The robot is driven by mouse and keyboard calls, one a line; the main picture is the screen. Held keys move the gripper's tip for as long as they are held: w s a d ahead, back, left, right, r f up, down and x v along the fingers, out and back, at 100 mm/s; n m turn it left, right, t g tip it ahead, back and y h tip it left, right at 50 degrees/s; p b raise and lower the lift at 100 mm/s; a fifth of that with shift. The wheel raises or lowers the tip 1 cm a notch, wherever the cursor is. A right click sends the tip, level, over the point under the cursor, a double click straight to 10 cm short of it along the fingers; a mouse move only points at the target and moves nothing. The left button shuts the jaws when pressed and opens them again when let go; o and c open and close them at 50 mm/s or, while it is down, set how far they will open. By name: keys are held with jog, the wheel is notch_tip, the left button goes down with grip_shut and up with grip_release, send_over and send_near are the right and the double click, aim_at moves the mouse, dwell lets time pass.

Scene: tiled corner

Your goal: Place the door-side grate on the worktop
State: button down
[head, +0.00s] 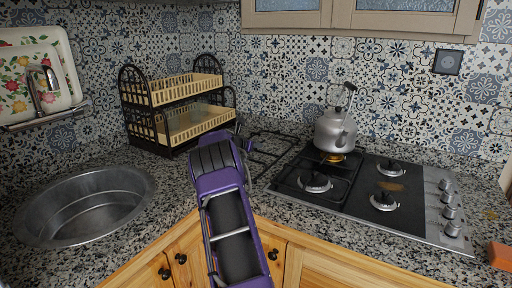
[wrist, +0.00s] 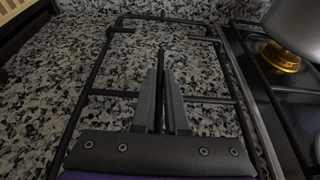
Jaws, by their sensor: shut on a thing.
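The grate is a black wire frame with crossbars. In the wrist view the grate (wrist: 103,62) spreads out on both sides of my gripper (wrist: 161,78), whose fingers are closed on its middle bar. In the head view the grate (head: 268,152) shows over the granite worktop (head: 180,185), between the dish rack and the hob. My arm hides its near left part there. The grate looks flat and low over the worktop; I cannot tell whether it touches. Its right side is close to the hob's left edge in the wrist view.
The hob (head: 350,208) is on the right, with a steel kettle (head: 334,132) on its back left burner. A black two-tier dish rack (head: 165,112) stands behind on the left. The round sink (head: 85,205) is at the left. Bare worktop lies between sink and grate.

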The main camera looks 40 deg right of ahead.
jog(key=c, duration=1.2)
grip_release()
jog(key=shift+f, duration=0.1)
jog(key=shift+o, duration=1.3)
jog(key=v, duration=1.2)
